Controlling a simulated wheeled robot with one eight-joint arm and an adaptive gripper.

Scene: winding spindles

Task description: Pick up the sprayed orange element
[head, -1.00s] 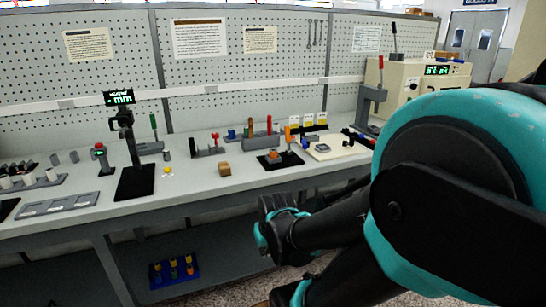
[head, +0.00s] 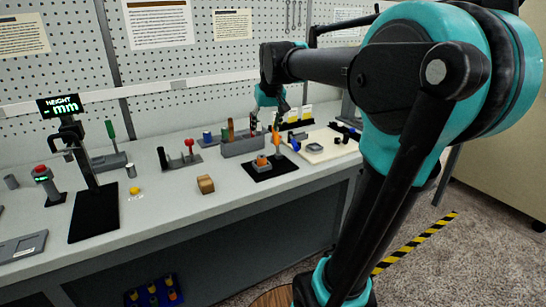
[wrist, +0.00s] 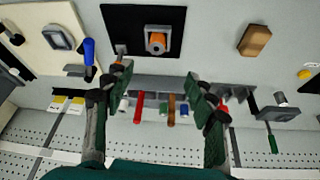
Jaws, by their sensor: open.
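A small orange element (head: 261,160) sits in a grey block on a black mat (head: 285,169) near the front of the bench. It also shows in the wrist view (wrist: 157,41), top centre. A taller orange piece (head: 276,136) stands at the mat's back edge; in the wrist view it is partly hidden near the left finger. Which of the two is sprayed I cannot tell. My gripper (wrist: 158,92) is open and empty, its fingers spread below the mat in the wrist picture. In the head view my gripper (head: 268,110) is above the bench, behind the mat.
A grey rack (head: 242,145) with coloured tools stands behind the mat. A wooden block (head: 205,184) lies left of it and a cream board (head: 325,146) right. A height gauge (head: 75,140) stands farther left. Bare bench lies between block and mat.

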